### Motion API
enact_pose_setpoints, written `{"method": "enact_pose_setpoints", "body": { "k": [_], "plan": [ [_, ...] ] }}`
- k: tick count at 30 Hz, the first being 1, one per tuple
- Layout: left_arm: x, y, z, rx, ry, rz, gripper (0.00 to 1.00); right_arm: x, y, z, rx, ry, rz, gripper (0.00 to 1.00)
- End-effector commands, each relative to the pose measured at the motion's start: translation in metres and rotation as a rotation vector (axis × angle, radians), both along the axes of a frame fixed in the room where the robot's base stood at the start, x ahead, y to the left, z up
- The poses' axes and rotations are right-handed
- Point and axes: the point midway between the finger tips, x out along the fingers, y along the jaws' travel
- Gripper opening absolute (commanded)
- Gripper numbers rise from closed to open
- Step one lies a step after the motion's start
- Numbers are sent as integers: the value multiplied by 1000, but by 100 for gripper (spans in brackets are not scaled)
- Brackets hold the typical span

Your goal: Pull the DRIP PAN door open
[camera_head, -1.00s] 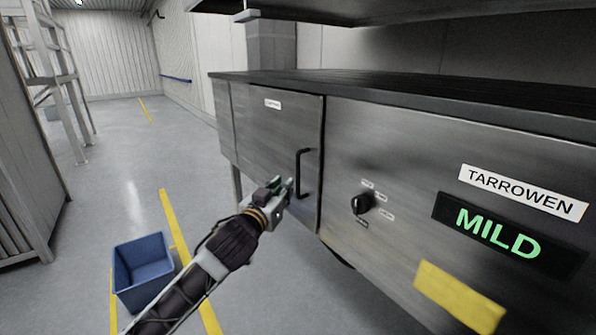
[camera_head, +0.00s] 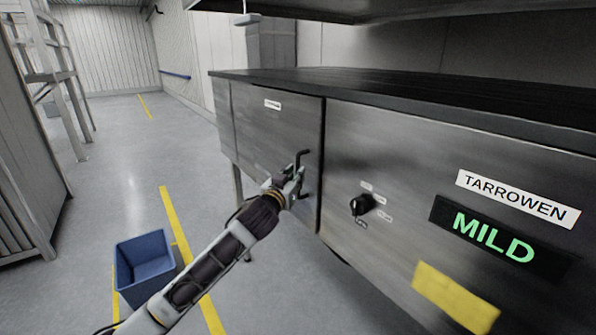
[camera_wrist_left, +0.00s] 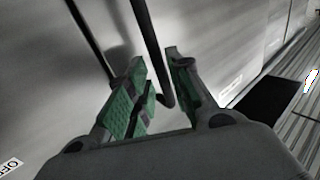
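The metal door (camera_head: 262,140) with a small white label, too small to read, is closed in the front of the steel cabinet. Its black vertical bar handle (camera_head: 299,156) is near the door's right edge. My left gripper (camera_head: 297,177) is at the handle and covers its middle part. In the left wrist view my left gripper (camera_wrist_left: 160,85) is open, its green-padded fingers on either side of the handle's lower end (camera_wrist_left: 152,55). Whether a pad touches the bar I cannot tell. My right gripper is not in view.
A black rotary knob (camera_head: 362,205) is on the panel right of the door, with a TARROWEN label (camera_head: 518,198), a MILD display (camera_head: 493,237) and a yellow plate (camera_head: 455,297). A blue bin (camera_head: 146,268) stands on the floor at left. The floor before the door is clear.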

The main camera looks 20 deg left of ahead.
Motion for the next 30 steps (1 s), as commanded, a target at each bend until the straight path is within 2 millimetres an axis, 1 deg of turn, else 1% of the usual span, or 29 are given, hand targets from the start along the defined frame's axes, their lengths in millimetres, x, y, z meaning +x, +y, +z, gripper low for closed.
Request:
{"method": "enact_pose_setpoints", "body": {
  "k": [6, 12, 24, 25, 27, 30],
  "plan": [
    [19, -1, 1, 0, 0, 1, 21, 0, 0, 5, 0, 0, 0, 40],
    [29, -1, 0, 0, 0, 2, 21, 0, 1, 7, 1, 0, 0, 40],
    [32, -2, 0, 0, 0, 1, 21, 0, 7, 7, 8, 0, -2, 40],
    [32, -2, 0, 0, 0, 1, 20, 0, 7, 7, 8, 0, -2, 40],
    [32, -2, 0, 0, 0, 1, 11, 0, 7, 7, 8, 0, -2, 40],
    [32, -2, 0, 0, 0, 1, 0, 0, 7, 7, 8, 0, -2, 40]
  ]
}}
